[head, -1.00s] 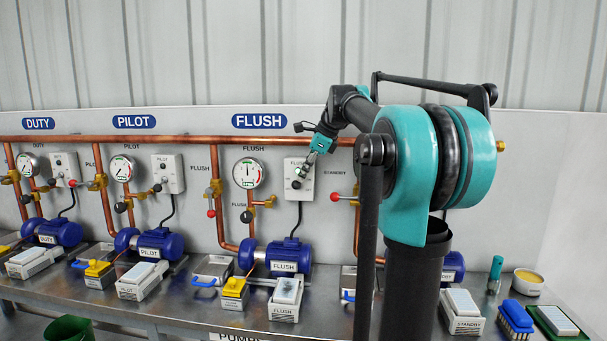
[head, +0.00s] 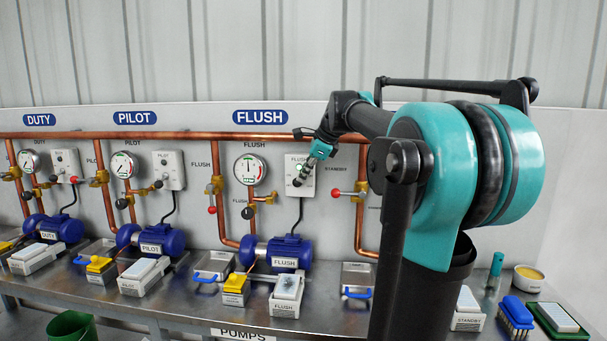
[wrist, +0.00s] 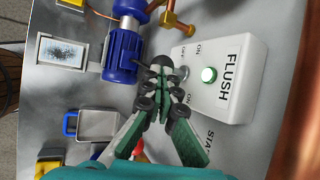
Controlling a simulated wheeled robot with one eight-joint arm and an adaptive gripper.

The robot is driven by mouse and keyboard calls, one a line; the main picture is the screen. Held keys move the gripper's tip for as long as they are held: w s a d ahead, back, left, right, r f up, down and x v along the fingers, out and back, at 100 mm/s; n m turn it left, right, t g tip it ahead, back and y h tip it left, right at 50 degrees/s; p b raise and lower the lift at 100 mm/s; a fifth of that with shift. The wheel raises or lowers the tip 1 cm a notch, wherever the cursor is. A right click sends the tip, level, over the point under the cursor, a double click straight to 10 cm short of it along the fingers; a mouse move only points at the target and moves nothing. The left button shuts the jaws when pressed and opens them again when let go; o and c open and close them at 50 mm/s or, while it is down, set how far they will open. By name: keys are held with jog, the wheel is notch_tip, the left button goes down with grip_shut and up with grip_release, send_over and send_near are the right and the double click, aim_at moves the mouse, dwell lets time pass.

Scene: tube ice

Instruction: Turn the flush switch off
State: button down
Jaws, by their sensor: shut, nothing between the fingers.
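The white FLUSH switch box (head: 309,186) is on the back panel, under the blue FLUSH sign. It fills the right middle of the wrist view (wrist: 232,85), where its round green lamp (wrist: 209,75) looks lit. A small metal switch (wrist: 184,73) shows beside the lamp, between small printed labels, partly hidden by the fingertips. My gripper (head: 297,182) is shut and empty in front of the box's lower part. In the wrist view, my gripper's dark fingertips (wrist: 163,77) are close to the switch; I cannot tell whether they touch it.
The blue FLUSH motor (head: 285,251) and a tray with a speckled pad (head: 288,287) stand below on the metal bench.

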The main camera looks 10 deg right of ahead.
jog(key=f+t, duration=0.1)
jog(key=s+f+n+t+h, duration=0.1)
jog(key=t, duration=0.1)
jog(key=shift+a+f+t, duration=0.15)
jog(key=shift+f+t, duration=0.15)
jog(key=shift+r, duration=0.8)
jog(key=shift+s, duration=0.1)
